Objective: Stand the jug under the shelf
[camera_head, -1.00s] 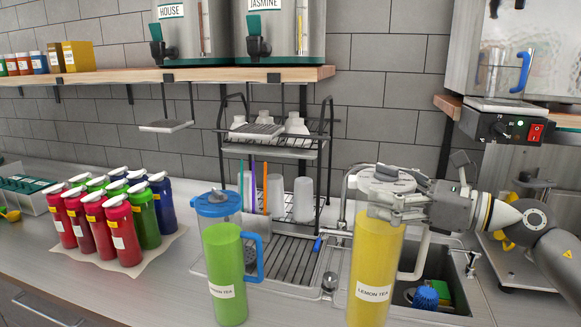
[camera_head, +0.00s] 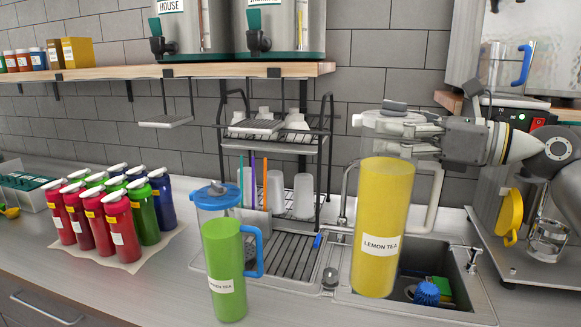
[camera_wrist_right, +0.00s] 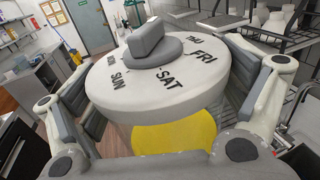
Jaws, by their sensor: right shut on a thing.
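My right gripper (camera_head: 392,130) is shut around the top of a clear jug of yellow lemon tea (camera_head: 383,215). In the head view the jug is upright, raised in front of the sink. Its white handle (camera_head: 432,205) is on the right. In the right wrist view its white lid (camera_wrist_right: 160,85), marked with weekdays, lies between the finger pads. The wooden shelf (camera_head: 230,72) runs along the wall at upper left. A second jug, of green tea with a blue lid (camera_head: 226,270), stands on the counter left of the held one. My left gripper is not in view.
Two drink dispensers (camera_head: 285,25) stand on the shelf. A dish rack (camera_head: 275,145) with cups stands behind the jugs. Several red, green and blue bottles (camera_head: 120,225) stand on a mat at left. The sink (camera_head: 455,265) is at right. Bare counter (camera_head: 130,290) shows at front left.

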